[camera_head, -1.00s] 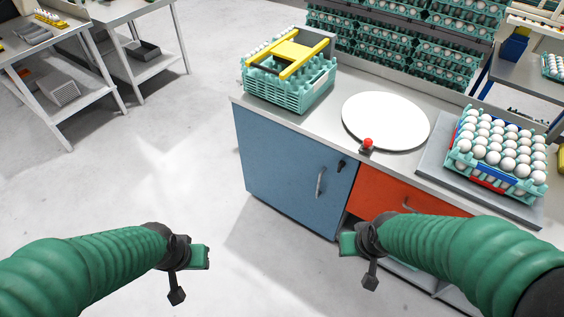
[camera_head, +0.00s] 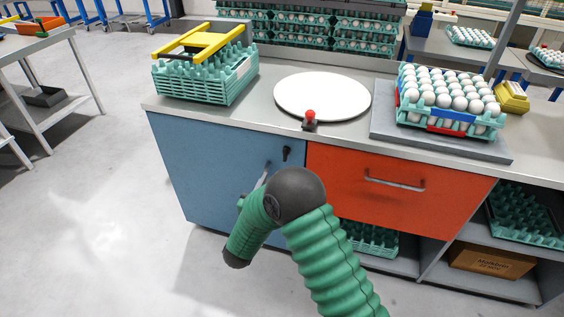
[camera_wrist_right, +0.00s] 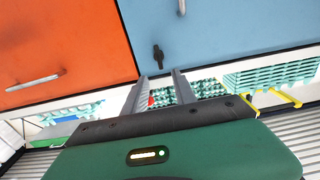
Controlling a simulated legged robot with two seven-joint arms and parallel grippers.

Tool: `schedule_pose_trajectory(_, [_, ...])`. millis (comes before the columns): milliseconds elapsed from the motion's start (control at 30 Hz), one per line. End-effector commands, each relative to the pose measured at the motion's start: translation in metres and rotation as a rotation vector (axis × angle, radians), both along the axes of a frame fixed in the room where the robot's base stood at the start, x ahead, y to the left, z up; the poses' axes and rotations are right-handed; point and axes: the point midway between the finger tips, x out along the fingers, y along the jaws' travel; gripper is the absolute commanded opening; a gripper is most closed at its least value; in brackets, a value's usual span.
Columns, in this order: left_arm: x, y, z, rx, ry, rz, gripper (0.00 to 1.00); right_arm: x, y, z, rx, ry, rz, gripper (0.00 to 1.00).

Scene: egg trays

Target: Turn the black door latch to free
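The black door latch (camera_head: 287,153) is small and dark, near the upper right corner of the blue door (camera_head: 215,165). In the right wrist view the latch (camera_wrist_right: 158,58) appears as a narrow dark piece on the blue door. My right gripper (camera_wrist_right: 160,84) is open, with its two grey fingers apart and nothing held between them. The latch appears just past the fingertips, lined up with the gap; I cannot tell the remaining distance. In the head view my right arm bends in front of the door, and its fingertips cannot be made out clearly. My left gripper is out of view.
A metal door handle (camera_head: 262,177) sits left of the latch, partly behind my arm. An orange drawer (camera_head: 400,190) adjoins on the right. On the counter are a red button (camera_head: 310,115), a white disc (camera_head: 322,96), an egg tray (camera_head: 448,104) and a teal crate (camera_head: 205,82).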

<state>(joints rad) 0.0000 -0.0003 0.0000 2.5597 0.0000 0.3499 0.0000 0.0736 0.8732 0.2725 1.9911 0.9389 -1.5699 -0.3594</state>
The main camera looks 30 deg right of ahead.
Motion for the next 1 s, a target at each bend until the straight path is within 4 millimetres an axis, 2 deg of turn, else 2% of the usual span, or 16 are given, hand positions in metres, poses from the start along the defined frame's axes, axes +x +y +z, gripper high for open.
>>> schedule_pose_trajectory(33, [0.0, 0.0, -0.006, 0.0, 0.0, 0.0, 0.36, 0.008, -0.012, -0.003, 0.001, -0.003, -0.006, 0.33])
schedule_pose_trajectory(200, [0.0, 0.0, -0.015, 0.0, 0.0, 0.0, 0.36, 0.037, -0.046, -0.003, 0.001, -0.002, -0.004, 0.33])
schedule_pose_trajectory(400, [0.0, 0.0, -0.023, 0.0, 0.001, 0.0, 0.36, 0.065, -0.077, -0.002, 0.001, -0.002, -0.002, 0.33])
schedule_pose_trajectory(600, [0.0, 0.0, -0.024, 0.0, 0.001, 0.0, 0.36, 0.074, -0.088, 0.0, 0.0, 0.0, 0.001, 0.33])
schedule_pose_trajectory(800, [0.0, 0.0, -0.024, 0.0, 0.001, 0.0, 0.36, 0.075, -0.088, 0.0, 0.0, 0.0, 0.002, 0.33])
schedule_pose_trajectory(1000, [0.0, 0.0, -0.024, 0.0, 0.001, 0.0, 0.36, 0.075, -0.087, 0.0, 0.001, 0.001, 0.002, 0.08])
